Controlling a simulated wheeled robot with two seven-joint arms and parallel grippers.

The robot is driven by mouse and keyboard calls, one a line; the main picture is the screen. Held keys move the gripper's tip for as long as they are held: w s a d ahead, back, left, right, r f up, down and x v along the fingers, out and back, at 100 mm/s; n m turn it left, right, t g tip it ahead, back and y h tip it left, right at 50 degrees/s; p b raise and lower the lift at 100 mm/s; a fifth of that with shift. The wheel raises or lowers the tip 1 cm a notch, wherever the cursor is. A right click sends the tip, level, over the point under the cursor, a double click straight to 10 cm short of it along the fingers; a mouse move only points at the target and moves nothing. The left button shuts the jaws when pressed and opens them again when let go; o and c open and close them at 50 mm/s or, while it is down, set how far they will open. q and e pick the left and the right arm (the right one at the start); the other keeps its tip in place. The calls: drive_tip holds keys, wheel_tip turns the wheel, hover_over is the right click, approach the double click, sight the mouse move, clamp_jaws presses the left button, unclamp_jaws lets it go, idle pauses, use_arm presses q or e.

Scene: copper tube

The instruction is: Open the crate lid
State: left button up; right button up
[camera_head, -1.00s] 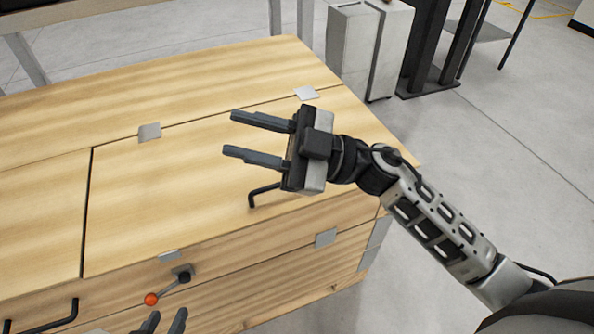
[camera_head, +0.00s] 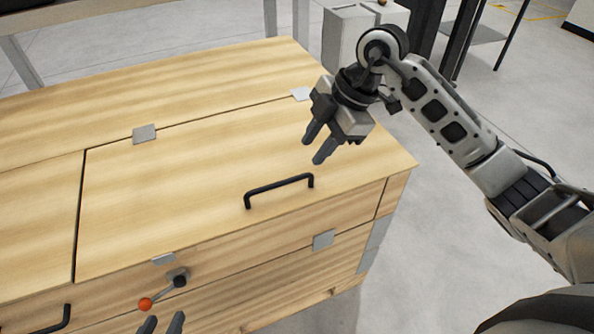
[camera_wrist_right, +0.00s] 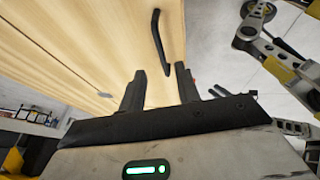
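The wooden crate (camera_head: 150,315) fills the left and middle of the head view. Its lid panel (camera_head: 190,180) lies flat and shut, with a black bar handle (camera_head: 279,188) near its front edge. A latch lever with an orange knob (camera_head: 145,304) is on the crate's front face. My right gripper (camera_head: 315,148) is open and empty above the lid, behind and right of the handle, fingers pointing down. In the right wrist view the handle (camera_wrist_right: 158,42) lies beyond the open fingers (camera_wrist_right: 160,88). My left gripper (camera_head: 162,324) shows only its fingertips, apart and empty, below the knob.
Metal hinge plates (camera_head: 144,133) sit along the lid's back seam. A grey cabinet (camera_head: 345,45) stands behind the crate. Bare floor (camera_head: 480,230) lies to the right.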

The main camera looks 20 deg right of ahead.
sight(297, 179)
drive_tip(key=x, duration=0.8)
drive_tip(key=shift+a+f, duration=0.15)
drive_tip(key=shift+f, duration=0.1)
clamp_jaws()
